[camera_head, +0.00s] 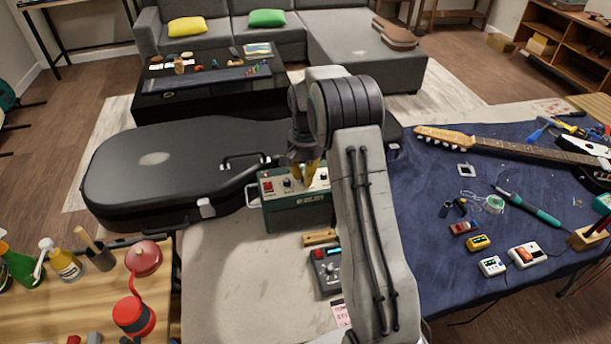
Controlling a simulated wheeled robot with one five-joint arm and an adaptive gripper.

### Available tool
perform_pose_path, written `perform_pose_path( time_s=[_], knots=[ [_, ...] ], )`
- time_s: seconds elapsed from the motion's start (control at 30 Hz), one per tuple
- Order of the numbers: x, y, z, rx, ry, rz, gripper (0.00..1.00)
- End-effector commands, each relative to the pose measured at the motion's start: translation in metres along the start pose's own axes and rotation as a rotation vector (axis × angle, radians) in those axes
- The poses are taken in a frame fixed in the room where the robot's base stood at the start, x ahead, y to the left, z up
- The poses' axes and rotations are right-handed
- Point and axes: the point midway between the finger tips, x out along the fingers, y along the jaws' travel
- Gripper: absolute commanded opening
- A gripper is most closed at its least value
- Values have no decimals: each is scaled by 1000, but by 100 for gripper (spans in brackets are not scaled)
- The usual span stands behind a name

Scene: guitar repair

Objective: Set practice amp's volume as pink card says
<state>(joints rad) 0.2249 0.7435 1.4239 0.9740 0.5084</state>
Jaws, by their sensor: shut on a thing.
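The practice amp (297,214) is a green box with a pale control panel on top, standing on the beige work surface. Its panel shows a red switch (267,186) at the left and a dark knob (287,183) beside it. My gripper (305,174) points down with yellowish fingers at the middle of the panel, shut on a control knob that the fingers hide. The knob's setting cannot be read. The pink card (341,314) lies near the front, partly covered by my arm; its print is too small to read.
A dark pedal (327,271) and a small wooden block (319,237) lie in front of the amp. A black guitar case (160,165) is behind it. A blue mat (440,240) at right holds a guitar neck (490,143) and tools. Beige surface is clear at left.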

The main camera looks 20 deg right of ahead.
Motion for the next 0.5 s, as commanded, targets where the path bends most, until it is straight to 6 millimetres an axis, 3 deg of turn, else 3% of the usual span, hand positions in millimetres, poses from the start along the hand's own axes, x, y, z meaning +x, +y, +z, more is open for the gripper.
perform_pose_path(
  time_s=[0.5],
  knots=[
    [2, 1, 1, 233, -3, 2, 0]
  ],
)
